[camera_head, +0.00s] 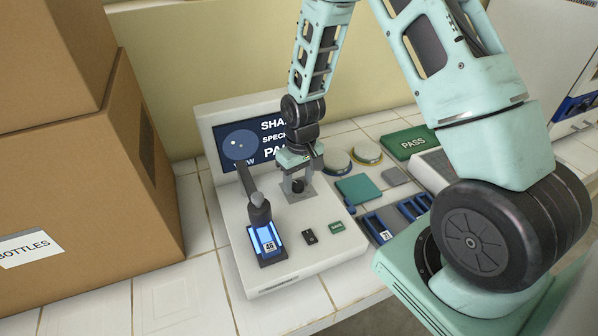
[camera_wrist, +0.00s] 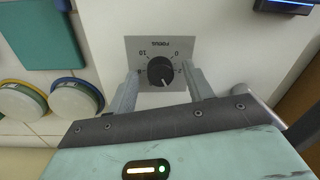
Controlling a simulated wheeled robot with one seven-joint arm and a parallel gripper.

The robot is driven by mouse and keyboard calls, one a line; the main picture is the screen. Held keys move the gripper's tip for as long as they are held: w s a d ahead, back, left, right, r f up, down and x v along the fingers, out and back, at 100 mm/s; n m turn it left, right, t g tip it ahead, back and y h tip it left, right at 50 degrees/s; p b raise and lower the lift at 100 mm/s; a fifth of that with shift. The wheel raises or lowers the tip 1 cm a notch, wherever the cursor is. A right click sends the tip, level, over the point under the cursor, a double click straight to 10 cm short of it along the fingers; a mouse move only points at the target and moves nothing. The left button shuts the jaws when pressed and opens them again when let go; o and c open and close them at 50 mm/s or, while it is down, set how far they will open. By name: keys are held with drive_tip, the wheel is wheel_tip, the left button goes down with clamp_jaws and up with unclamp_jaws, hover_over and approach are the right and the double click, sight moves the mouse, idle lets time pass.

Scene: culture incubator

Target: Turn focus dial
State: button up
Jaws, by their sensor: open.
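The focus dial (camera_wrist: 161,71) is a round black knob with a white pointer line on a grey plate marked FOCUS with digits. In the wrist view the plate appears upside down and the pointer points down and slightly right. In the head view the dial (camera_head: 298,186) is partly hidden under my gripper. My gripper (camera_wrist: 163,84) is open, with one finger on each side of the dial; I cannot tell whether they touch it. The white microscope-like device (camera_head: 290,245) bears the dial. Its screen (camera_head: 237,143) is partly hidden by my arm; "SHA", "SPECI" and "PA" show.
A slide marked 46 (camera_head: 268,246) lies lit under the black eyepiece arm (camera_head: 258,205). Cardboard boxes (camera_head: 80,190) stand at the left. At the right are a teal square (camera_head: 357,189), round lidded dishes (camera_head: 367,152), blue slide racks (camera_head: 380,227) and a green PASS pad (camera_head: 411,142).

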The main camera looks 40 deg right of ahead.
sight(301, 182)
wheel_tip(301, 182, up, 17)
drive_tip(key=d+b, duration=0.1)
drive_tip(key=b, duration=0.1)
drive_tip(key=shift+r, duration=0.2)
idle(0.5)
